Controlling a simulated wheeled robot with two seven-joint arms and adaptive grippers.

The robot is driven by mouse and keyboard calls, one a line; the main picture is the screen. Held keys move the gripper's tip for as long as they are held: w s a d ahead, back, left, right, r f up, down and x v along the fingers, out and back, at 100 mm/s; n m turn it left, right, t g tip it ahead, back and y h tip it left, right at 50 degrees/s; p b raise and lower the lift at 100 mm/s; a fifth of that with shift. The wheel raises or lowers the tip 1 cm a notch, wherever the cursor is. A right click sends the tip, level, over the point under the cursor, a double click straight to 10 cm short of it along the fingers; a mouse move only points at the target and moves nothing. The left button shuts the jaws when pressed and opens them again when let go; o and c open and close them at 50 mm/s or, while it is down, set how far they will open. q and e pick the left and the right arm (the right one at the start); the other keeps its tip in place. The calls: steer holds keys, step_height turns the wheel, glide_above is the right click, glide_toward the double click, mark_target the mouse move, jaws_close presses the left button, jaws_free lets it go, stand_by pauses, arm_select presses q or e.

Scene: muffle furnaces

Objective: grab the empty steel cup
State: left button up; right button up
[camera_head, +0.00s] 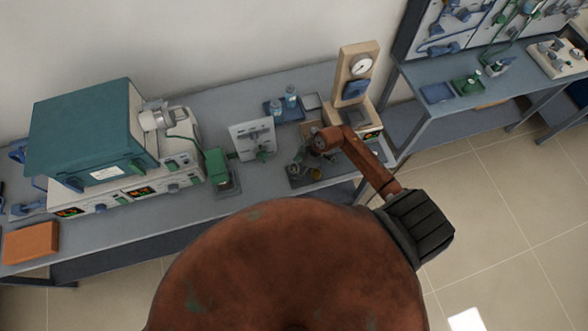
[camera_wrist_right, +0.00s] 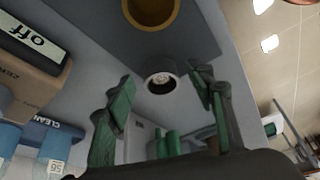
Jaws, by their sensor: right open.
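A small grey steel cup (camera_wrist_right: 160,82) with a dark opening and a pale, speckled inside shows between the fingers of my open right gripper (camera_wrist_right: 164,80) in the right wrist view. The fingers stand apart on either side of it, and I see no contact. A brass-coloured cup (camera_wrist_right: 151,12) is cut off at the top of that view. In the head view, a yellowish cup (camera_head: 315,174) and a greyish cup (camera_head: 294,170) show on the dark tray beside my right gripper (camera_head: 302,160), which is small and partly hidden by its wrist. My left gripper is not in view.
A teal furnace (camera_head: 85,130) stands on the left of the grey bench (camera_head: 160,215). A white upright panel (camera_head: 252,138) and two bottles (camera_head: 283,98) stand left of and behind my right gripper. A wooden stand with a gauge (camera_head: 356,70) stands behind my arm.

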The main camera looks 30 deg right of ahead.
steer(key=shift+w+a+f, duration=0.1)
steer(key=shift+a+f, duration=0.05)
steer(key=shift+f, duration=0.15)
steer(key=shift+c, duration=0.4)
steer(key=c, duration=1.2)
steer(key=shift+r, duration=0.1)
